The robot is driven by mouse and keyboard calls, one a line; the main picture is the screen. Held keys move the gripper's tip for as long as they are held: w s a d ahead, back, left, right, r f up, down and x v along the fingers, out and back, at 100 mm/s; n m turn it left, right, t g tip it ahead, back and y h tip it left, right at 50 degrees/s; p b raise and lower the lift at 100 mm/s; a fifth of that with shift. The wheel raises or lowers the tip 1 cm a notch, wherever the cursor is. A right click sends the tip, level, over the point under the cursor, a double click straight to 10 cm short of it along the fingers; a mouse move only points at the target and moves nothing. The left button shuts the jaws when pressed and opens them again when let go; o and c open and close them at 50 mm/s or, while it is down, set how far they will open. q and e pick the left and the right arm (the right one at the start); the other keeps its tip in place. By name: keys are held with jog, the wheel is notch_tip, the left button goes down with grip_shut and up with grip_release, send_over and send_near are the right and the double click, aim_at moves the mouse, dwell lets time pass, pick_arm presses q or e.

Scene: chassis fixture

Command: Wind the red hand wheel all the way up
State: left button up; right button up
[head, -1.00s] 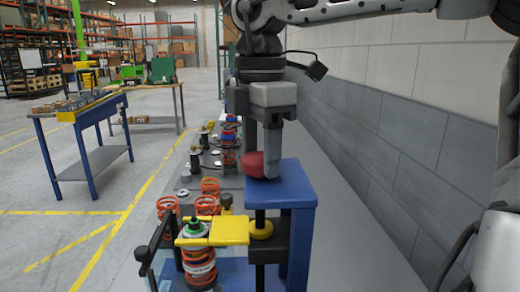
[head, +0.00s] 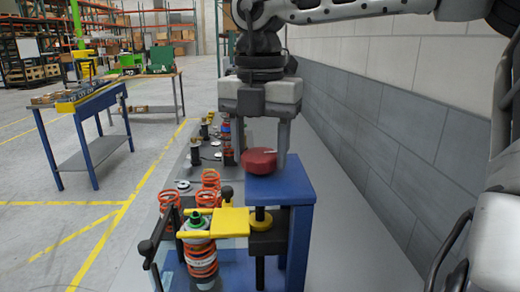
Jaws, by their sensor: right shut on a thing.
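The red hand wheel (head: 259,160) sits at the top of the blue press frame (head: 290,182), at its far left edge. My right gripper (head: 260,157) points down over it, one finger on each side, shut on the wheel. The near face of the wheel shows between the fingers; the left fingertip is partly hidden behind it. Below the frame, a yellow clamp plate (head: 231,222) reaches left over a shock absorber with an orange spring (head: 201,258). My left gripper is not in view.
Several loose orange springs (head: 169,208) and dark parts stand on the grey bench left of and behind the press. A block wall (head: 390,150) runs along the right. A blue side table (head: 88,125) stands at the left across open floor.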

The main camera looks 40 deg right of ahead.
jog(key=n+p, duration=0.1)
jog(key=n, duration=0.3)
jog(key=shift+s, duration=0.1)
jog(key=n, duration=0.3)
jog(key=shift+n+p, duration=0.35)
jog(key=shift+n, duration=0.05)
jog(key=n+p, duration=0.1)
jog(key=n, duration=0.5)
jog(key=shift+f+n, duration=0.1)
jog(key=shift+n, duration=0.9)
jog(key=shift+n, duration=0.4)
